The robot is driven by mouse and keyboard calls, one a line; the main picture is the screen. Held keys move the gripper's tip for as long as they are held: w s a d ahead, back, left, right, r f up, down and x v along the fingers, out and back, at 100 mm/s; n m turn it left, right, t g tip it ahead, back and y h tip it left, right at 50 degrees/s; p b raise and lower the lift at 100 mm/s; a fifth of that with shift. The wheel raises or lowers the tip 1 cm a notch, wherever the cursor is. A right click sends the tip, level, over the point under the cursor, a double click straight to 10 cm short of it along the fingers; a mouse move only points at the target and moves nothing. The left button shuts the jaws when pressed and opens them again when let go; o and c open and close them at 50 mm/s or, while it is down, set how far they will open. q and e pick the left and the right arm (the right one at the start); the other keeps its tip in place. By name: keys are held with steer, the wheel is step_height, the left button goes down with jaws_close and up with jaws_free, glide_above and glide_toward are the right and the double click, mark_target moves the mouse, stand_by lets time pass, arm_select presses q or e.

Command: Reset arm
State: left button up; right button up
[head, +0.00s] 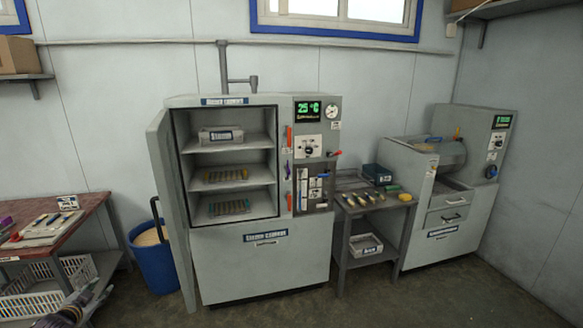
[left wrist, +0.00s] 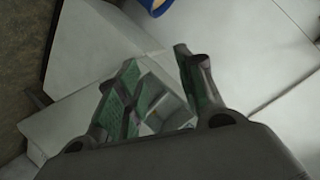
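My left gripper (head: 75,312) shows at the lower left edge of the head view, low beside the red-topped table and in front of the white basket. In the left wrist view its two fingers (left wrist: 157,62) stand apart, with green inner pads. No held object can be made out clearly between them; pale surfaces show behind. My right gripper is in neither view. The grey steam cabinet (head: 262,272) stands in the middle of the head view with its door (head: 172,205) swung open to the left. Its shelves hold a labelled box (head: 221,135) and two racks.
A blue bin (head: 153,262) stands between the cabinet and the red-topped table (head: 88,205). A white basket (head: 75,270) sits under that table. A small grey side table (head: 362,206) with tools and a grey machine (head: 455,232) stand right. Floor at front right is clear.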

arm_select(q)
steer(key=s+d+f+g, duration=0.1)
steer(key=s+f+g, duration=0.1)
steer(key=s+f, duration=0.7)
steer(key=s+f+g+y, duration=0.15)
steer(key=s+f, duration=0.45)
steer(key=f, duration=0.6)
steer(key=s+d+f+g+h, duration=0.1)
steer(key=s+f+g, duration=0.2)
steer(key=s+f, duration=0.6)
steer(key=s+d+f+g, duration=0.3)
steer(key=s+d+f, duration=0.9)
steer(key=f, duration=0.4)
steer(key=s+d+f+g+h, duration=0.1)
steer(key=s+d, duration=0.4)
steer(key=d, duration=0.5)
steer(key=s+d+f+n+h, duration=0.1)
steer(key=s+d+f, duration=0.3)
steer(key=d, duration=0.6)
steer(key=s+d+f+g+h, duration=0.1)
steer(key=s+d+f+h, duration=0.1)
steer(key=s+d, duration=0.6)
steer(key=shift+s+d+f+g, duration=0.2)
steer(key=shift+d+f+g, duration=0.15)
steer(key=shift+d+f, duration=0.6)
steer(key=shift+d+r+h, duration=0.1)
steer(key=shift+r+h, duration=0.15)
steer(key=shift+r, duration=0.05)
